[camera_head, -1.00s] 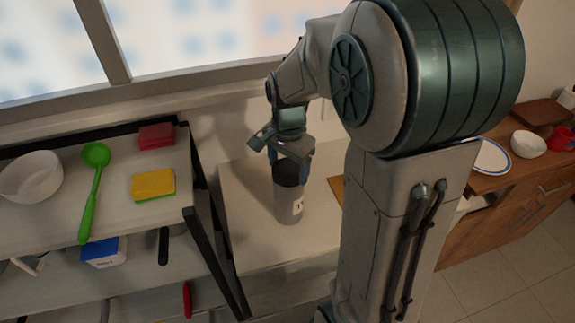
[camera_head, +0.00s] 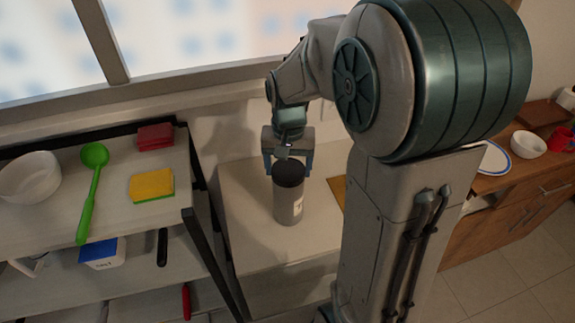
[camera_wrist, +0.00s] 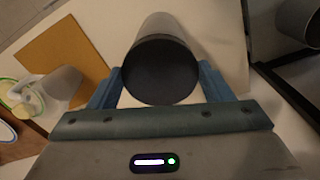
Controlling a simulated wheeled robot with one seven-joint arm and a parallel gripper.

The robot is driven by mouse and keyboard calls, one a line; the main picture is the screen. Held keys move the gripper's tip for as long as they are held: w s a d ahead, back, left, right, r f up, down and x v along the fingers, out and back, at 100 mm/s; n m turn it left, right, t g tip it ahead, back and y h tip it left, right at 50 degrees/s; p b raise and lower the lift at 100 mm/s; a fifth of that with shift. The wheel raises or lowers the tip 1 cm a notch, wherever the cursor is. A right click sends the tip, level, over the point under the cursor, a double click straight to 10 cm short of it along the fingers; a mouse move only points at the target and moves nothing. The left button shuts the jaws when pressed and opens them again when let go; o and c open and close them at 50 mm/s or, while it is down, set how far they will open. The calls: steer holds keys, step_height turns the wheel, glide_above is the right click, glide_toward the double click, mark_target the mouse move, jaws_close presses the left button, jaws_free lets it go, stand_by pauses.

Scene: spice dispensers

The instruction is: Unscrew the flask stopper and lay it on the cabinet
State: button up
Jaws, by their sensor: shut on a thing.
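The flask (camera_head: 289,205) is a grey cylinder with a small white label, standing upright on the pale cabinet (camera_head: 250,238). Its dark round stopper (camera_head: 289,173) is on top of the flask. In the wrist view the stopper (camera_wrist: 160,72) is a black disc, with the grey flask body (camera_wrist: 165,27) beyond it. My gripper (camera_head: 288,172) reaches down from above, its two blue fingers on opposite sides of the stopper. In the wrist view my gripper (camera_wrist: 160,85) is shut on the stopper. The exact contact faces are hidden.
A shelf rack at left holds a white bowl (camera_head: 29,178), a green ladle (camera_head: 93,190), a yellow sponge (camera_head: 152,185) and a red sponge (camera_head: 155,137). A wooden board (camera_wrist: 62,58) lies near the flask. Bare cabinet top lies in front of the flask.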

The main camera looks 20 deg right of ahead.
steer(key=n, duration=0.8)
steer(key=shift+n, duration=0.3)
steer(key=n, duration=0.5)
steer(key=shift+w+d+r, duration=0.1)
steer(key=n, duration=0.4)
steer(key=o, duration=0.8)
steer(key=shift+o, duration=0.2)
